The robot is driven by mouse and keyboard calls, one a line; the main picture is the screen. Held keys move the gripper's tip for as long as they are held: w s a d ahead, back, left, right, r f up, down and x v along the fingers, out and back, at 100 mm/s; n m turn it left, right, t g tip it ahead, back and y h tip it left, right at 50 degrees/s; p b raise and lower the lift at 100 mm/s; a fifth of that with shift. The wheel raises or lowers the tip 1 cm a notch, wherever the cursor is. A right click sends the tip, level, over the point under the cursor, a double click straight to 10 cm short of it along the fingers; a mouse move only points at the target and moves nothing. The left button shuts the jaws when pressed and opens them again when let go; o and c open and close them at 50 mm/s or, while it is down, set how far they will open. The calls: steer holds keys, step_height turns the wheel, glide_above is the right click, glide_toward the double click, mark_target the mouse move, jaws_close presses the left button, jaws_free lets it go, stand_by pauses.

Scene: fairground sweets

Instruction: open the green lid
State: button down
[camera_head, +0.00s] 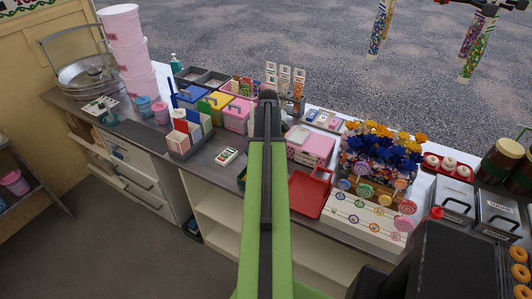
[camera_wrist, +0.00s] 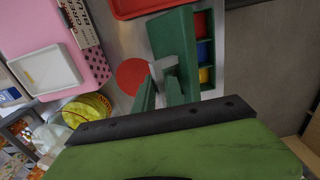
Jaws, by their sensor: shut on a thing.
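In the wrist view the green lid (camera_wrist: 173,32) stands raised at the left side of a green box (camera_wrist: 217,47). Red, blue and yellow show in the box's open compartments. My gripper (camera_wrist: 162,80) is shut on the light grey handle (camera_wrist: 164,66) of the lid. The fingers hide part of the handle and lid. In the head view only a small green part of the box (camera_head: 241,176) shows beside my arm, which hides the rest and the gripper.
A red tray (camera_head: 311,194) lies right of my arm, and pink boxes (camera_head: 311,146) stand behind it. A red disc (camera_wrist: 132,75) lies close to the lid. A small white box (camera_head: 227,156) and a divided holder (camera_head: 187,140) are to the left. The counter's front edge is close.

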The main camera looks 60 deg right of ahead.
steer(key=shift+d+f+b, duration=0.3)
steer(key=shift+d, duration=0.6)
steer(key=shift+d+f+b, duration=0.3)
steer(key=shift+d, duration=0.55)
steer(key=shift+d+f+b, duration=0.3)
steer(key=shift+d, duration=0.6)
steer(key=c, duration=1.4)
jaws_free()
step_height(320, 180, up, 13)
steer(key=p, duration=1.3)
